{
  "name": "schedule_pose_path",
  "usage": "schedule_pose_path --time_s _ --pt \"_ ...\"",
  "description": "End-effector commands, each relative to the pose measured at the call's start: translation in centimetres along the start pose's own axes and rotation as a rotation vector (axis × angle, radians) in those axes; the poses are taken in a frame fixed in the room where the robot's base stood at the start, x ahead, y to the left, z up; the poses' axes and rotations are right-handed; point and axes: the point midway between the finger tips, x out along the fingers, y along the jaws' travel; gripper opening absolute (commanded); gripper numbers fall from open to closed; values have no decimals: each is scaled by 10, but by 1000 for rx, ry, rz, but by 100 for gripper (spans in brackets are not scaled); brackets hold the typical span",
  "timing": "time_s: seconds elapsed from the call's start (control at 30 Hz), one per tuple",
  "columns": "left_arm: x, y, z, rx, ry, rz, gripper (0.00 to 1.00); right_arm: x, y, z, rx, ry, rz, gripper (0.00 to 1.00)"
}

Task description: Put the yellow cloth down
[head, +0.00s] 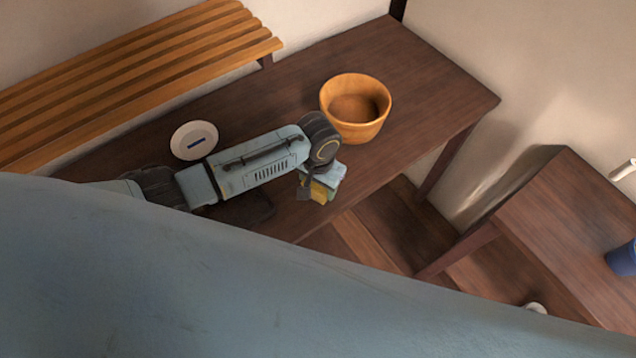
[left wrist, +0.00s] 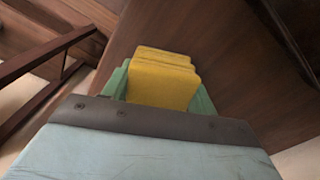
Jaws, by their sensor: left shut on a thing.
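The yellow cloth (left wrist: 160,82) looks folded and sits between the fingers of my left gripper in the left wrist view. In the head view a small part of the yellow cloth (head: 319,193) shows beside the fingers of my left gripper (head: 318,185), at the front edge of the dark wooden table (head: 420,88). My left gripper is shut on the cloth. I cannot tell whether the cloth touches the table. My right gripper is not in view.
A wooden bowl (head: 356,108) stands on the table just beyond my left wrist. A white round dish (head: 194,140) with a dark blue mark lies left of it. A slatted wooden rack (head: 130,75) runs along the wall. A second table (head: 560,235) with a blue cup (head: 622,259) stands at right.

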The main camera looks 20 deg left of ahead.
Motion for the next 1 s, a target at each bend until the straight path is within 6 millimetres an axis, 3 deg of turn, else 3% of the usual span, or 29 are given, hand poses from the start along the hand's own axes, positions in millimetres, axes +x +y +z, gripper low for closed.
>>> schedule_pose_path --time_s 0.2,0.23,0.37,0.73,1.0 --pt "4 0 0 -1 -1 0 32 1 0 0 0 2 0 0" --pt "3 0 0 -1 0 -1 61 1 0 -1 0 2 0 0" --pt "3 0 0 -1 0 -1 78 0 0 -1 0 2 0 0" --pt "-3 0 0 0 1 0 79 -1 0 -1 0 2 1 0" --pt "-53 0 -1 -1 3 1 79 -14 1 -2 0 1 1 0"
